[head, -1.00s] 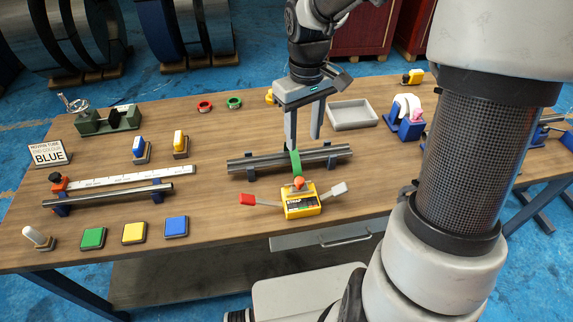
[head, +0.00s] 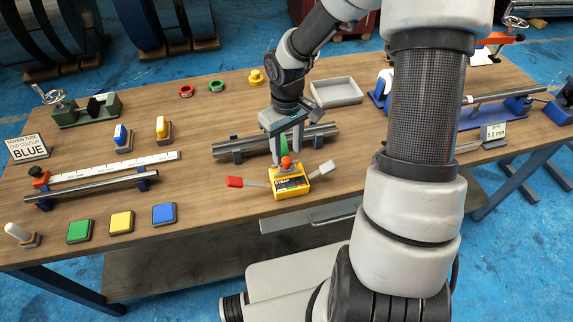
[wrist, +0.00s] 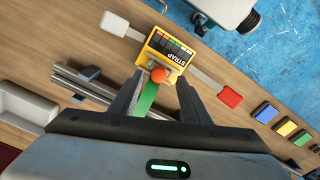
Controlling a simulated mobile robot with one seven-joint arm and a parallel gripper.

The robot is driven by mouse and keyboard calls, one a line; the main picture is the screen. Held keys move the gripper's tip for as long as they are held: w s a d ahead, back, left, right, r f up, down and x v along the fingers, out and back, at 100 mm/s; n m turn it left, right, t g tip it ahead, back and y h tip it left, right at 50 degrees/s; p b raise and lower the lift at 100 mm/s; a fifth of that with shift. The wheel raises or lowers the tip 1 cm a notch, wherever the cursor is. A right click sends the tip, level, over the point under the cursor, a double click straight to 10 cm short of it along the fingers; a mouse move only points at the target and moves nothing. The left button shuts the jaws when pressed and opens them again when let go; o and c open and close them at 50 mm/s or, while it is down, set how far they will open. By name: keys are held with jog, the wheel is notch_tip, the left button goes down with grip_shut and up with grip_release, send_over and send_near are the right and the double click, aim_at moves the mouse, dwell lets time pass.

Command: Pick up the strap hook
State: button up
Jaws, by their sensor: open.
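The yellow strap box (head: 290,187), marked STRAP, sits near the table's front edge with a red-tipped arm and a white-tipped arm. An orange ball (head: 286,161), which looks like the strap hook, is at its back edge, where the green strap (wrist: 147,97) ends. The ball also shows in the wrist view (wrist: 159,75). My gripper (head: 287,156) is open and points down, with one finger on each side of the strap, close to the ball. In the wrist view the ball appears just beyond and between the fingertips. I cannot tell whether either finger touches it.
A grey tube (head: 233,147) lies on blue supports just behind the box, close to my fingers. A grey tray (head: 337,93) stands behind it. Green, yellow and blue blocks (head: 121,222) stand to the left.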

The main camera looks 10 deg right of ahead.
aim_at(287, 160)
notch_tip(287, 160, down, 3)
jog(key=shift+w+f, duration=0.15)
jog(key=shift+c, duration=0.5)
grip_shut()
